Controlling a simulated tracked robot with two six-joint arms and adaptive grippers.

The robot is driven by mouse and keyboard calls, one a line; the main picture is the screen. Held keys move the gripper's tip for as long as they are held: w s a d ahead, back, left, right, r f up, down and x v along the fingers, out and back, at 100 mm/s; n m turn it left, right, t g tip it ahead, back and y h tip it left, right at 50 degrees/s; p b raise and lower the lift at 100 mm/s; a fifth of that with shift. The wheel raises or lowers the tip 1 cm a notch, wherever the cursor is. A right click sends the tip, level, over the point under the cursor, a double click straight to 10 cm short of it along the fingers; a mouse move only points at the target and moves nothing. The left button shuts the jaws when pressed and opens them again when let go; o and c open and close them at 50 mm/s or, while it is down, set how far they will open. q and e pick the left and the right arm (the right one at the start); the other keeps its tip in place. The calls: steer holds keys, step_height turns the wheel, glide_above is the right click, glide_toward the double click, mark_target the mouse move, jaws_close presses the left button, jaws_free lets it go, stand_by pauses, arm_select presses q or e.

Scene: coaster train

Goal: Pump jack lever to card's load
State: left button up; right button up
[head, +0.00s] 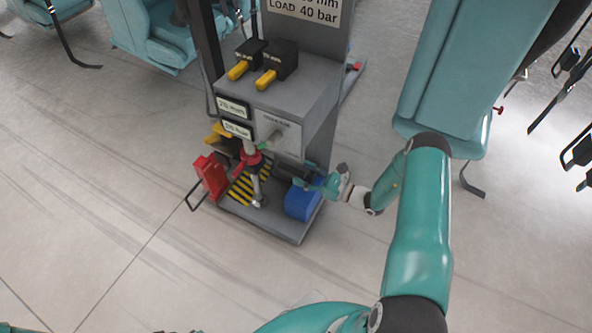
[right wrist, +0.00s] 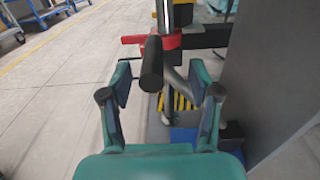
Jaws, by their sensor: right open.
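The jack lever ends in a black cylindrical grip (right wrist: 151,65), seen in the right wrist view between and just beyond my fingertips. My right gripper (right wrist: 161,76) is open, with a finger on either side of the grip's line and no visible contact. In the head view my right gripper (head: 315,184) is low at the right side of the grey jack stand (head: 300,85). The card (head: 305,10) at the top reads "LOAD 40 bar"; its upper line is cut off. Two small readouts (head: 235,118) on the stand's front are too small to read surely. My left gripper is not in view.
Two yellow-handled black valves (head: 280,62) sit on the stand's top. A red box (head: 210,175) with a wire handle is at its left, and a blue block (head: 302,202) stands on its base. Teal seats (head: 450,75) flank it. The floor in front is clear.

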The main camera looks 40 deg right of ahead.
steer(key=v, duration=0.8)
